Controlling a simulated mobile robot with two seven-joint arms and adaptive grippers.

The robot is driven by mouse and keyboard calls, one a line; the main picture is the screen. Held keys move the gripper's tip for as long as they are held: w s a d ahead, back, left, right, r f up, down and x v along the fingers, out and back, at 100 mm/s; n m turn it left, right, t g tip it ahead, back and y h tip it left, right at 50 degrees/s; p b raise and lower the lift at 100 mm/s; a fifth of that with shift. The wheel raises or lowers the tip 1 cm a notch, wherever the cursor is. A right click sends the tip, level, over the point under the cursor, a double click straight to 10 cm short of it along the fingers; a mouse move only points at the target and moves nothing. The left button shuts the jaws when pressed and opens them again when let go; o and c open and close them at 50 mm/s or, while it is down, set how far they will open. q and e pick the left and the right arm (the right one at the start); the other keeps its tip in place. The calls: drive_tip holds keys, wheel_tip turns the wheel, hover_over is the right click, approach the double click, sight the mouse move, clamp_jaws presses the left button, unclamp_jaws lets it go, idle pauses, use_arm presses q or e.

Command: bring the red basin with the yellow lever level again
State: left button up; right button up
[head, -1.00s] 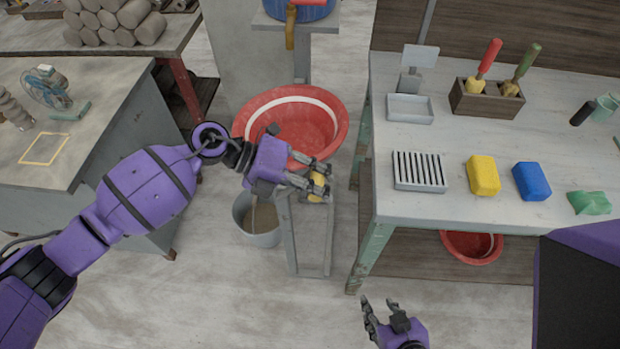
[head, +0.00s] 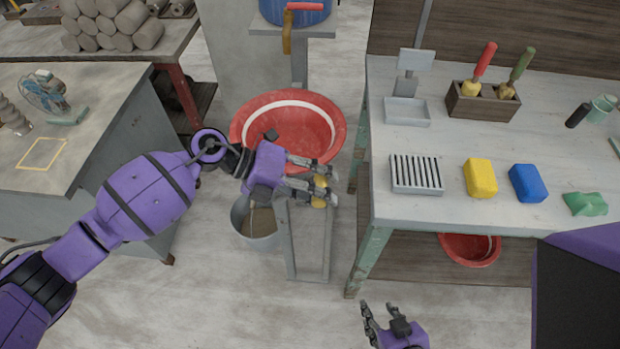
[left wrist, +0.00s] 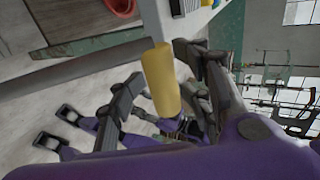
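The red basin (head: 262,124) with a white band stands at the centre of the head view, behind my left gripper. I cannot tell how far it tilts. The yellow lever (head: 319,203) is at the top of a narrow grey stand in front of it. My left gripper (head: 327,181) is at the lever with its fingers spread. In the left wrist view, the upright yellow lever (left wrist: 160,78) stands between the open fingers, close to the right-hand one. The fingers partly hide the lever in the head view. My right gripper (head: 379,309) is open and empty, low over the floor.
A grey bucket (head: 257,241) with brown contents stands beside the grey stand (head: 311,255). A workbench (head: 440,213) at right holds sponges, a rack and tools; another red basin (head: 470,251) is below it. A grey table (head: 90,100) is at left. The front floor is clear.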

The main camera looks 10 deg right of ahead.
use_arm(q)
drive_tip(key=shift+r, duration=0.1)
drive_tip(key=v, duration=1.2)
drive_tip(key=shift+d, duration=0.1)
